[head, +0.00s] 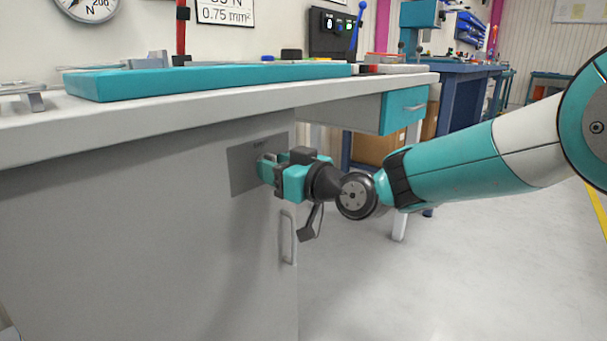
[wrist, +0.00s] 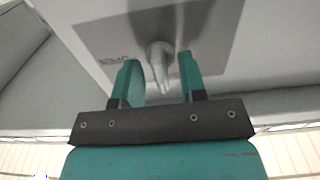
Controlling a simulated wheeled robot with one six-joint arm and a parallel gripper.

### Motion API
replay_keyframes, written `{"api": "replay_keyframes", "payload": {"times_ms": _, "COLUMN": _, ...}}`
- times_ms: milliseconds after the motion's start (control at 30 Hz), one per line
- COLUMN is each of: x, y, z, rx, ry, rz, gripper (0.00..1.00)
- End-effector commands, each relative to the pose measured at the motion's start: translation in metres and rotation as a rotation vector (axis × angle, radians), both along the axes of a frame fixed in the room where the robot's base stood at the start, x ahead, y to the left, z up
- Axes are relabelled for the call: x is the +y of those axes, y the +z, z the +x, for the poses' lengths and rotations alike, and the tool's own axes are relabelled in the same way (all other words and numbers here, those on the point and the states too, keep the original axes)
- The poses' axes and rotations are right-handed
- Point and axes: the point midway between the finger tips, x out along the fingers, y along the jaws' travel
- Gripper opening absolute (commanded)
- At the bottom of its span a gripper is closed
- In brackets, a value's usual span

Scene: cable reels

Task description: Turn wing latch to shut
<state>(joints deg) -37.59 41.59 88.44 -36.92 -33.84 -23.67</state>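The wing latch (wrist: 160,58) is a pale grey knob with a narrow wing. It sits on a darker grey plate (wrist: 215,35) on the cabinet front, and the plate also shows in the head view (head: 241,170). An upside-down "OPEN" marking (wrist: 114,60) is on the plate left of the latch in the wrist view. My gripper (head: 267,166) is at the plate, its teal fingers on either side of the wing. Gaps show between wing and fingers in the wrist view, so it is open around the latch. In the head view my gripper mostly hides the latch.
The grey cabinet door (head: 150,235) has a vertical bar handle (head: 289,238) below my gripper. The white worktop (head: 330,92) overhangs above, with a teal slab (head: 210,78) on it. A teal drawer (head: 403,109) is to the right. The floor at right is clear.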

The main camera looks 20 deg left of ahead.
Motion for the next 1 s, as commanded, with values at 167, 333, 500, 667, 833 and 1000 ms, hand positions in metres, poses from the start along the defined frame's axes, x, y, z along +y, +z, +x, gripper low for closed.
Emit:
{"api": "replay_keyframes", "payload": {"times_ms": 167, "x": -0.027, "y": 0.002, "z": -0.01, "rx": 0.003, "ry": -0.004, "rz": 0.0, "gripper": 0.38}}
{"api": "replay_keyframes", "payload": {"times_ms": 333, "x": -0.068, "y": 0.001, "z": -0.026, "rx": 0.003, "ry": -0.006, "rz": -0.001, "gripper": 0.38}}
{"api": "replay_keyframes", "payload": {"times_ms": 500, "x": -0.108, "y": 0.001, "z": -0.043, "rx": 0.004, "ry": -0.006, "rz": 0.002, "gripper": 0.38}}
{"api": "replay_keyframes", "payload": {"times_ms": 667, "x": -0.137, "y": 0.0, "z": -0.055, "rx": 0.003, "ry": -0.006, "rz": 0.001, "gripper": 0.38}}
{"api": "replay_keyframes", "payload": {"times_ms": 833, "x": -0.153, "y": 0.0, "z": -0.062, "rx": 0.001, "ry": -0.003, "rz": 0.0, "gripper": 0.38}}
{"api": "replay_keyframes", "payload": {"times_ms": 1000, "x": -0.157, "y": 0.001, "z": -0.065, "rx": 0.0, "ry": -0.001, "rz": 0.002, "gripper": 0.38}}
